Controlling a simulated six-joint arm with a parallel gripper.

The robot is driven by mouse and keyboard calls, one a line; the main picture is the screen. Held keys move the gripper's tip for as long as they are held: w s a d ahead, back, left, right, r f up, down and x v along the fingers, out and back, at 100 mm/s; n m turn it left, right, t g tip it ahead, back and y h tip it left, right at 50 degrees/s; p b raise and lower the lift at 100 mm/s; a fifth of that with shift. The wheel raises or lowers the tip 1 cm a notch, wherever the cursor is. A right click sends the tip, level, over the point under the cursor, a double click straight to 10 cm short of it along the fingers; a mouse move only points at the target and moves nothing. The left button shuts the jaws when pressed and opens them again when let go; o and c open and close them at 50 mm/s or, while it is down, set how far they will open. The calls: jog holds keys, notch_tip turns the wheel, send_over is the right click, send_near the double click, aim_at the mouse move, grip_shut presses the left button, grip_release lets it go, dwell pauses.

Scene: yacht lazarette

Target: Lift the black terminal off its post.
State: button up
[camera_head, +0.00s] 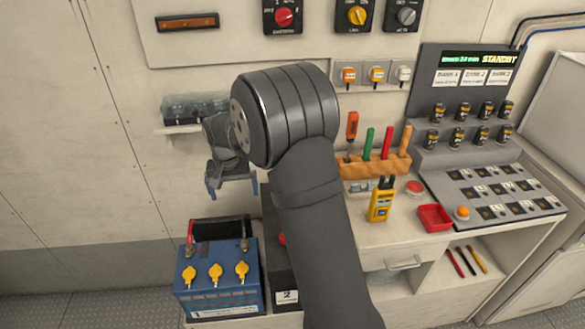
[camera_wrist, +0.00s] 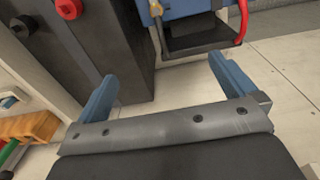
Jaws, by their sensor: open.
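A blue battery (camera_head: 218,290) with yellow caps stands at the lower left; part of it shows at the top of the wrist view (camera_wrist: 190,10). A red terminal (camera_head: 190,234) with its cable is at its back left. A dark terminal (camera_head: 245,243), seemingly the black one, is at its back right; it shows at the top in the wrist view (camera_wrist: 155,10). Whether it is seated on its post is too small to tell. My gripper (camera_head: 232,190) hangs above and behind the battery, apart from it. Its blue fingers are open and empty in the wrist view (camera_wrist: 165,88).
A tool rack (camera_head: 372,168) and yellow meter (camera_head: 381,204) are farther right.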

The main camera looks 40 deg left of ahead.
aim_at(244, 225)
jog(key=shift+w, duration=0.1)
jog(key=c, duration=0.4)
jog(key=shift+g+y, duration=0.6)
jog(key=shift+g, duration=0.3)
jog(key=w, duration=0.2)
jog(key=w+d, duration=0.1)
jog(key=w, duration=0.1)
jog(key=shift+d, duration=0.1)
jog(key=c, duration=1)
jog(key=shift+w+d, duration=0.1)
jog(key=shift+w, duration=0.4)
jog(key=shift+c, duration=0.3)
jog(key=f, duration=0.5)
jog(key=s+a+f, duration=0.1)
jog(key=f, duration=0.5)
jog(key=s+a+f, duration=0.1)
jog(key=f, duration=0.4)
jog(key=shift+s+a+f, duration=0.2)
jog(key=shift+f, duration=0.2)
jog(key=shift+c, duration=0.2)
grip_shut()
